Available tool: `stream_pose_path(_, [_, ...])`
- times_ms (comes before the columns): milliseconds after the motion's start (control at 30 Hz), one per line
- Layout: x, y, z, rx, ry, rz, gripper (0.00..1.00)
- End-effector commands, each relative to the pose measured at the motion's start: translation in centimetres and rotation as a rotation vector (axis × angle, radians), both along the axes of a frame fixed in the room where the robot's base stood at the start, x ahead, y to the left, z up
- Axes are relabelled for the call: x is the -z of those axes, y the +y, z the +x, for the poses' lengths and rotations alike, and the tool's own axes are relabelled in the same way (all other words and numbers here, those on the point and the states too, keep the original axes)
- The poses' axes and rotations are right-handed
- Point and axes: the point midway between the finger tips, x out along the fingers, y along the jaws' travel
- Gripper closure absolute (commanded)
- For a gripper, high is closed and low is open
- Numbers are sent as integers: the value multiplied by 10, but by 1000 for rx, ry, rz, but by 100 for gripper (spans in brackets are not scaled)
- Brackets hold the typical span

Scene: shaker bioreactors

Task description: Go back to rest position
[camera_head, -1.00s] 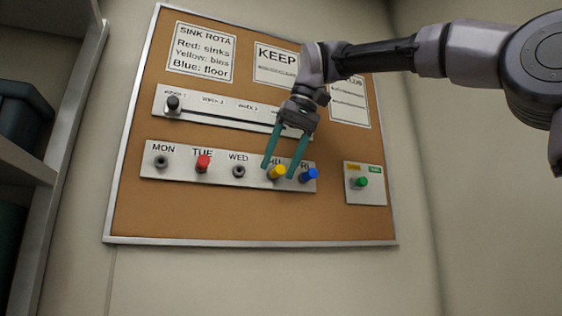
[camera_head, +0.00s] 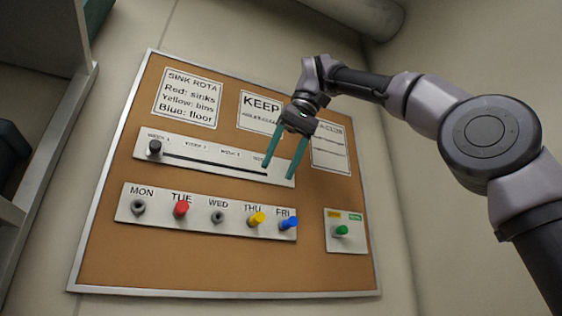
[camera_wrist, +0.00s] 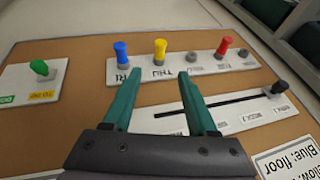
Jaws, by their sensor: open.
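My gripper (camera_head: 280,168) has two teal fingers and is open and empty in the head view. It is in front of the right part of the slider panel, above the day panel. In the wrist view my gripper (camera_wrist: 158,90) shows its fingers spread apart with nothing between them. The day panel (camera_head: 160,222) has a red peg (camera_head: 181,209) at TUE, a yellow peg (camera_head: 256,219) at THU and a blue peg (camera_head: 288,223) at FRI. MON and WED show bare grey sockets.
A cork board (camera_head: 200,262) carries the slider panel (camera_head: 190,170) with a black knob (camera_head: 155,148) at its left end. A small panel at right has a green knob (camera_head: 342,230). Paper notes (camera_head: 187,97) hang above. Shelving (camera_head: 45,145) stands at left.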

Motion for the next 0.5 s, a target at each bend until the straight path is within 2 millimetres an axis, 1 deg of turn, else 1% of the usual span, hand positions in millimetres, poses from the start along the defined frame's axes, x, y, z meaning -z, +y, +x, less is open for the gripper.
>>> stream_pose_path(367, [0, 0, 0, 0, 0, -1, 42])
stream_pose_path(433, [1, -3, 2, 5, -2, -3, 42])
stream_pose_path(500, [6, -10, 7, 20, -10, -13, 42])
